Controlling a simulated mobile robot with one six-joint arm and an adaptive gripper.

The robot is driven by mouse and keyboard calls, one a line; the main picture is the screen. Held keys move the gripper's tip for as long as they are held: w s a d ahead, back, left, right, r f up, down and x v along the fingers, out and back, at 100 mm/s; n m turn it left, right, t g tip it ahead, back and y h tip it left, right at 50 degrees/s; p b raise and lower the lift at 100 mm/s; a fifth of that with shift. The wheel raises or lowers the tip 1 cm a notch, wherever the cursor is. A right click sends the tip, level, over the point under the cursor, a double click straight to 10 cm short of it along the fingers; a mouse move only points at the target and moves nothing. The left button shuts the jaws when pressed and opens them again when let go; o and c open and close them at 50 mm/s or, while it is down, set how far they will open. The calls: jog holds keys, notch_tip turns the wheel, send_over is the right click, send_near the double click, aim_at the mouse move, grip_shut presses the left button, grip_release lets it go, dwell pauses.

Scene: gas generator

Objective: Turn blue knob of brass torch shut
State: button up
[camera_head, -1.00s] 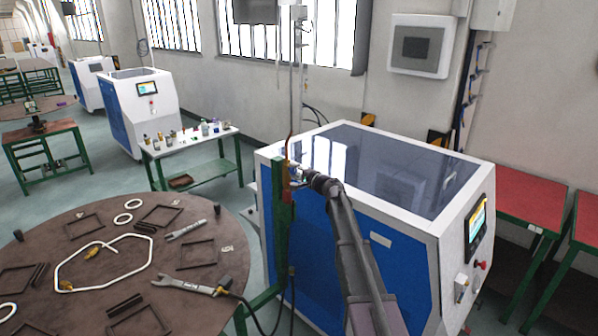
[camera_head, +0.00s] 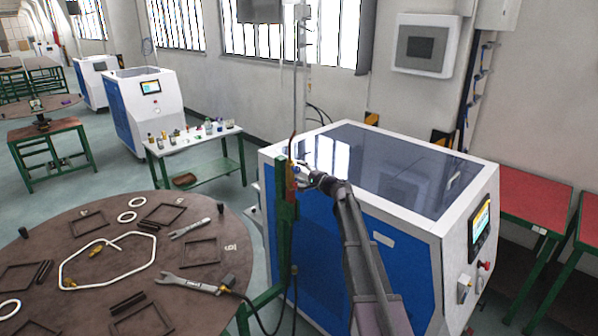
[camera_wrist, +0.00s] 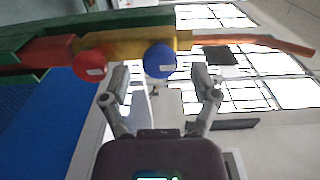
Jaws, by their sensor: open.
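The brass torch (camera_wrist: 122,42) lies across the top of the wrist view, with a copper-coloured tube (camera_wrist: 245,40) running off its right end. Its blue knob (camera_wrist: 160,61) is round and sits to the right of the red knob (camera_wrist: 90,65). My gripper (camera_wrist: 163,82) is open, with one finger on each side of the blue knob in the picture. I cannot tell whether either finger touches it. In the head view the torch (camera_head: 291,180) stands upright at the green post, and my gripper (camera_head: 301,176) is right beside it.
The green post (camera_head: 285,225) holds the torch. The blue and white machine (camera_head: 400,255) stands close behind my arm. The round brown table (camera_head: 215,225) at left carries wrenches and frames. A small table (camera_head: 190,140) with bottles stands farther back.

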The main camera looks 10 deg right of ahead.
jog(key=v, duration=1)
jog(key=shift+s, duration=0.15)
jog(key=s+a+f+n+g+h+b, duration=0.1)
jog(key=s+a+f+n+g, duration=0.4)
jog(key=s, duration=0.3)
jog(key=s+a+f+n+g+h+b, duration=0.1)
jog(key=s+a+f+n+g, duration=0.15)
jog(key=s+a+f, duration=0.4)
jog(key=s+d+f+n+g+h, duration=0.1)
jog(key=s+d+f+g+h, duration=0.1)
jog(key=s, duration=0.5)
jog(key=s+d+f+n+g+h, duration=0.1)
jog(key=s+d+f+g+h, duration=0.1)
jog(key=s, duration=0.5)
jog(key=s+d+f+n+g+h, duration=0.1)
jog(key=s+d+f+g+h, duration=0.1)
jog(key=s+f, duration=0.4)
jog(key=s+g+h+b, duration=0.1)
jog(key=h, duration=0.1)
jog(key=shift+s+d+h, duration=0.15)
jog(key=shift+s+h, duration=0.15)
jog(key=shift+n, duration=0.25)
